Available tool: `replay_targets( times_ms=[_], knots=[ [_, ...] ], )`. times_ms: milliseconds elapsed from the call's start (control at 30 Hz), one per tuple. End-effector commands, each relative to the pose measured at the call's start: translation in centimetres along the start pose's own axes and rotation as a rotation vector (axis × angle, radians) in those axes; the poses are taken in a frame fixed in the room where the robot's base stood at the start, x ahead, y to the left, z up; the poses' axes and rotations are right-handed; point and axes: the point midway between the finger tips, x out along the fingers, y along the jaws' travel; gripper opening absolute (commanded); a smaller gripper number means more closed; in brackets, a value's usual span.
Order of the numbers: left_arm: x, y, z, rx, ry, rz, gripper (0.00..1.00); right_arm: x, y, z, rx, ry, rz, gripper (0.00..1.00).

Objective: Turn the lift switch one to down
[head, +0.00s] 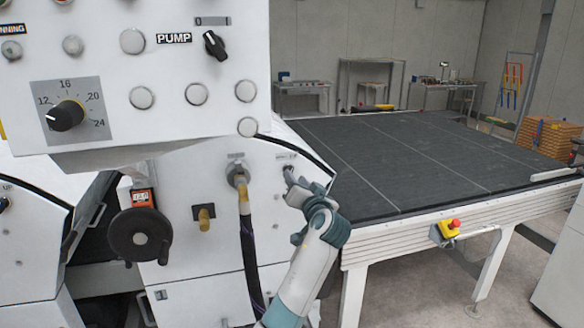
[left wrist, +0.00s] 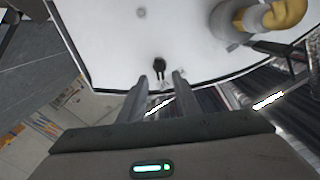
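A small black switch (head: 288,169) sits on the sloped white front panel, under a small label too small to read. In the left wrist view the switch (left wrist: 159,68) is a short black knob on the white panel, just beyond the fingertips and roughly centred between them. My left gripper (head: 290,184) is close to the panel at the switch and hides part of that area. In the left wrist view its two fingers (left wrist: 159,82) stand apart with a gap and nothing held. I cannot tell whether they touch the switch. My right gripper is not in view.
A yellow-ended connector with a hose (head: 241,185) projects from the panel left of the switch. A black handwheel (head: 139,233) is farther left. The control box (head: 160,90) overhangs above. A wide dark conveyor table (head: 400,160) with an emergency stop (head: 450,227) lies to the right.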

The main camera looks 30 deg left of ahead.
Motion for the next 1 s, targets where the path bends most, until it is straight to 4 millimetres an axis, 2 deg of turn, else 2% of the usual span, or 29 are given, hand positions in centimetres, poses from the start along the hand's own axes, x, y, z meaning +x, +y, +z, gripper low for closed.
replay_targets(
  times_ms=[100,300,733,867,1000],
  knots=[
    [1.9,-0.3,-0.2,0.002,-0.002,-0.001,0.30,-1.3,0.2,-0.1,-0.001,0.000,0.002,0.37],
    [3.9,-0.1,-0.1,0.001,-0.001,0.001,0.30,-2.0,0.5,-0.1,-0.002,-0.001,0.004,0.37],
    [4.5,0.0,0.0,0.000,0.000,0.001,0.30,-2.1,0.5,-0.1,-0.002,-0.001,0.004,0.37],
    [4.5,0.0,0.0,0.000,0.000,0.001,0.00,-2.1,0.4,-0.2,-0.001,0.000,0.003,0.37],
    [4.5,0.0,0.0,0.000,0.000,0.001,0.00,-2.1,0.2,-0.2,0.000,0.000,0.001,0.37]
  ],
)
